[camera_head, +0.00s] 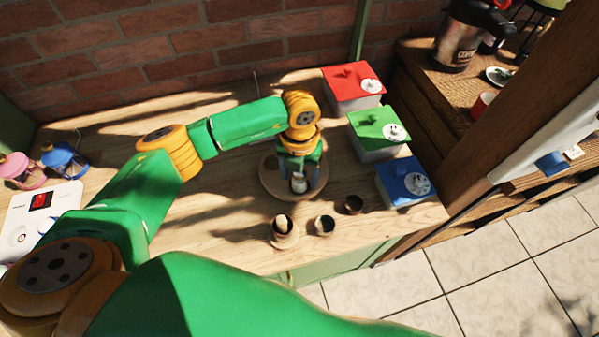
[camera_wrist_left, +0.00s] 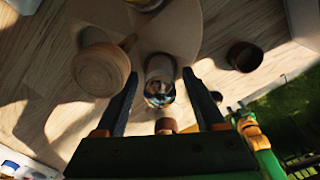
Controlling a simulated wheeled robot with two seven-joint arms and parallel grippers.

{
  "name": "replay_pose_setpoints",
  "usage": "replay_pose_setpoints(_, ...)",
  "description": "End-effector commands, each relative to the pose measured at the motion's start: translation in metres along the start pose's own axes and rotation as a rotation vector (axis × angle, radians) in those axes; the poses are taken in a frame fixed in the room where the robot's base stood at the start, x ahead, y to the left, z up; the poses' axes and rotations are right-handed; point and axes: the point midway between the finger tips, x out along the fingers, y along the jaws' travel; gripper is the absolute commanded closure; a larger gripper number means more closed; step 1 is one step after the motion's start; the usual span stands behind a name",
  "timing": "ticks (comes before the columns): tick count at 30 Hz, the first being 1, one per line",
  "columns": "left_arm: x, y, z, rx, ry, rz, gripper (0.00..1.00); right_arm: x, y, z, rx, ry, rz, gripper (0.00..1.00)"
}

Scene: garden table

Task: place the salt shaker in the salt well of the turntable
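The round wooden turntable (camera_head: 268,184) lies on the table below my left gripper. A small pale shaker with a shiny top, which looks like the salt shaker (camera_head: 299,184), is upright between the left gripper's fingers. It also shows in the left wrist view (camera_wrist_left: 160,82). My left gripper (camera_head: 300,180) points down, its fingers on either side of the shaker with a visible gap at each side in the wrist view. I cannot tell whether the shaker rests in a well; the gripper hides much of the turntable. My right gripper is not clearly seen.
A wooden pot (camera_head: 284,237), a cup with dark contents (camera_head: 325,226) and a dark bowl (camera_head: 353,204) stand near the front edge. Red (camera_head: 352,84), green (camera_head: 379,133) and blue (camera_head: 404,183) lidded boxes line the right side. Lanterns (camera_head: 64,158) stand at the left.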

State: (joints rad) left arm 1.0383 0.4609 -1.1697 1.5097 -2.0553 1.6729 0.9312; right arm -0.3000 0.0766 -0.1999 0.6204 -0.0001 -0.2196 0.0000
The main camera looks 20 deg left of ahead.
Motion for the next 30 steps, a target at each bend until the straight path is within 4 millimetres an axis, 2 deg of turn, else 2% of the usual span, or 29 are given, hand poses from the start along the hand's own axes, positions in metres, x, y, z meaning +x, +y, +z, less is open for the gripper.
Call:
replay_pose_setpoints(11,-0.007,0.000,0.001,0.000,-0.002,-0.001,0.23,-0.001,0.001,0.000,-0.001,0.000,0.001,0.50)
replay_pose_setpoints(14,-0.024,0.000,0.002,-0.001,-0.005,-0.001,0.23,0.004,0.001,0.001,-0.001,-0.001,0.002,0.50)
replay_pose_setpoints(24,-0.106,0.000,0.001,-0.001,-0.004,0.000,0.23,0.018,0.002,0.002,-0.002,-0.001,0.004,0.50)
replay_pose_setpoints(30,-0.123,0.000,0.000,0.000,-0.001,-0.001,0.23,0.019,0.003,0.002,-0.002,-0.001,0.004,0.50)
